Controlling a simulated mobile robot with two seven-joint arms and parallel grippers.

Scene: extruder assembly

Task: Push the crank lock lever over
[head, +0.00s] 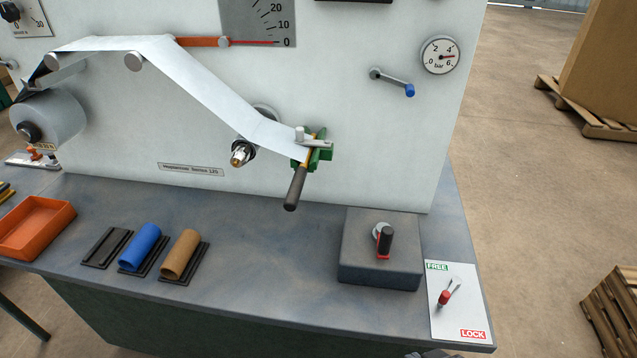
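The lock lever (445,297) has a red knob and a thin metal arm. It is mounted on a white plate (468,295) at the table's right front corner. The plate has a green FREE label at its far left and a red LOCK label at its near right. The red knob lies near the plate's left side, between the two labels. A dark piece at the bottom edge looks like the tip of my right gripper (430,354), nearer than the plate and apart from the lever. Most of it is cut off. My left gripper is out of view.
A grey block (365,262) with a black-handled crank (385,240) stands left of the plate. A blue-ended lever (392,82) and a pressure gauge (440,55) are on the upright panel. Blue (139,247) and tan (180,254) rolls and an orange tray (36,226) are further left.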

